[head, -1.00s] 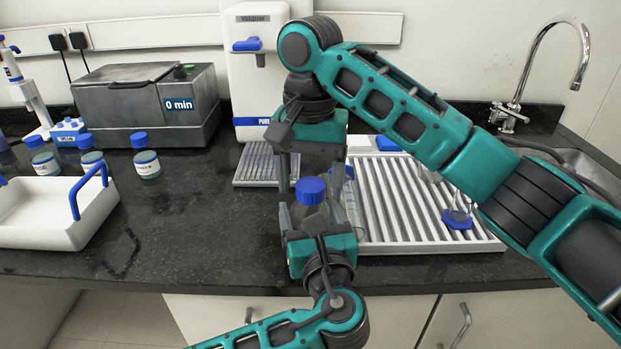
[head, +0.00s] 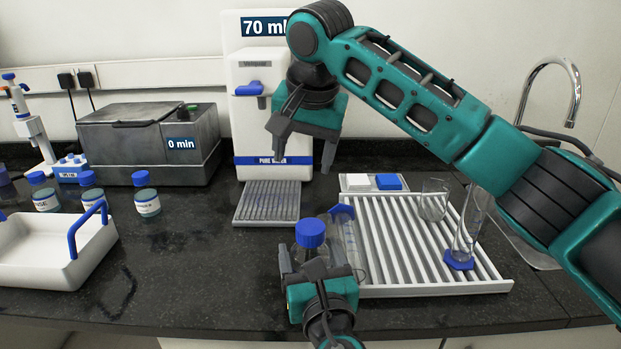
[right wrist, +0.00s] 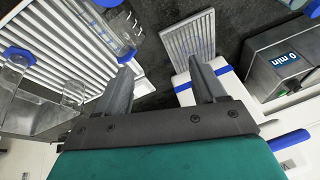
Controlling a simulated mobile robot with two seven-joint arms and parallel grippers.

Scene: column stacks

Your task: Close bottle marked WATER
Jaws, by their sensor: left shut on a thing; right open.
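A clear bottle (head: 308,257) with a blue cap (head: 311,233) on its top stands upright at the counter's front; no WATER marking is readable. My left gripper (head: 309,268) is shut on the bottle's body, partly hiding it. The cap looks level; I cannot tell how tightly it sits. My right gripper (head: 303,150) is open and empty, above and behind the bottle, in front of the water dispenser (head: 262,130). In the right wrist view the fingers (right wrist: 160,85) are apart with nothing between them.
A ribbed white rack (head: 425,288) with glassware (head: 467,225) is at right; a clear cylinder (head: 347,240) is close beside the bottle. A white tray (head: 60,270) with blue handles, several small bottles (head: 147,203) and a grey bath (head: 150,150) are at left. The counter left of the bottle is clear.

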